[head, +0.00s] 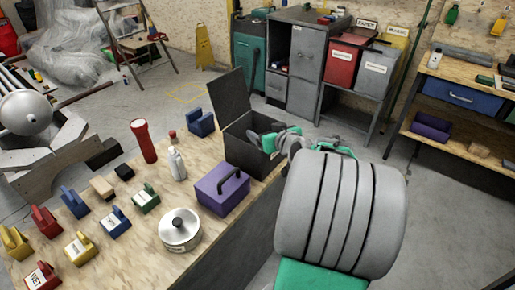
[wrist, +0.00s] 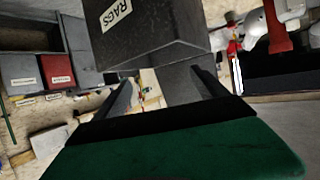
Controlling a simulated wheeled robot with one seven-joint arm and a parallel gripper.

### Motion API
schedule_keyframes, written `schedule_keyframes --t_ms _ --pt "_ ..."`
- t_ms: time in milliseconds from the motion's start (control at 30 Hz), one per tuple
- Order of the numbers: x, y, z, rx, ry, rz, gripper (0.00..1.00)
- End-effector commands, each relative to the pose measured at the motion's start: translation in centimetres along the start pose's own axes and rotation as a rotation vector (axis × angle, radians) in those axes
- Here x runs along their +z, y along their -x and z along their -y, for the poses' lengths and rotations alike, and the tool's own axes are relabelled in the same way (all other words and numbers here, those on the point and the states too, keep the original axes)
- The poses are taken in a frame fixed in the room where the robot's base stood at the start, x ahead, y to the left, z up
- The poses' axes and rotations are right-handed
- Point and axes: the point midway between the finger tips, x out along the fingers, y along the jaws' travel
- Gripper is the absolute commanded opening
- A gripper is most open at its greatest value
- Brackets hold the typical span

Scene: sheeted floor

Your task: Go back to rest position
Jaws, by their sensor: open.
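My gripper (head: 262,137) is at the near right side of the open dark grey box in the head view, with its fingers over or beside the box rim; I cannot tell which. In the wrist view my gripper (wrist: 163,88) shows two dark fingers spread apart, with nothing visible held between them. The dark box (head: 248,148) stands on the workbench with its lid raised. A dark box with a RAGS label (wrist: 150,30) fills the top of the wrist view, close to the fingers. My arm hides part of the bench's right side.
Grey cabinets (head: 305,60) and bins stand behind. Floor shows free between bench and right-hand table (head: 455,75).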

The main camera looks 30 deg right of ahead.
Motion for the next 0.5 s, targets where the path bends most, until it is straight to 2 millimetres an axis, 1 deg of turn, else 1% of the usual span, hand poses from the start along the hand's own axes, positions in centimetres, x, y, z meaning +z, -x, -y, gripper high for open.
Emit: schedule_keyframes --t_ms 33,133,433,500 --pt "-0.02 0.69 -0.13 0.004 0.0 -0.001 0.83" --pt "0.07 1.33 0.0 0.0 -0.001 0.001 0.83" --pt "0.04 1.37 0.03 -0.001 0.0 0.001 0.83" --pt "-0.12 1.39 0.46 -0.007 0.003 0.008 0.83"
